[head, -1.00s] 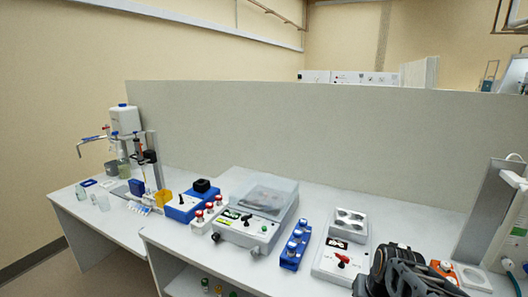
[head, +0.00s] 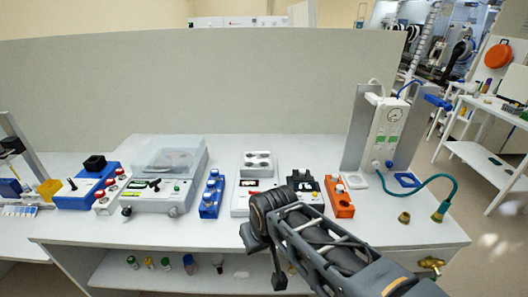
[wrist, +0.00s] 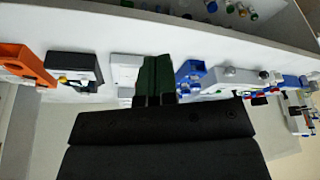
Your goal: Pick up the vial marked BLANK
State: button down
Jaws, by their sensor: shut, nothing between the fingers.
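No label reading BLANK can be read in either view, so I cannot tell which vial it is. Small capped vials stand in a blue rack (head: 211,194), a white rack with red caps (head: 111,190) and an orange rack (head: 339,198) on the bench. More small vials (head: 165,264) stand on the shelf below. In the wrist view my gripper (wrist: 157,62) has its dark green fingers shut together and empty, in front of the bench edge. The wrist picture is upside down. In the head view my arm covers part of the bench front, and the fingers cannot be made out.
The bench (head: 405,228) holds a lidded grey device (head: 168,170), a white device with a round-welled top (head: 257,165) and a blue block device (head: 86,186). A teal hose (head: 445,185) curves at the right. A tall partition (head: 180,85) closes the back.

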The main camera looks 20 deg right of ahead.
aim_at(302, 173)
jog(key=u, duration=1.35)
jog(key=k, duration=1.2)
jog(key=z, duration=1.25)
jog(key=i, duration=0.5)
jog(key=u, duration=0.05)
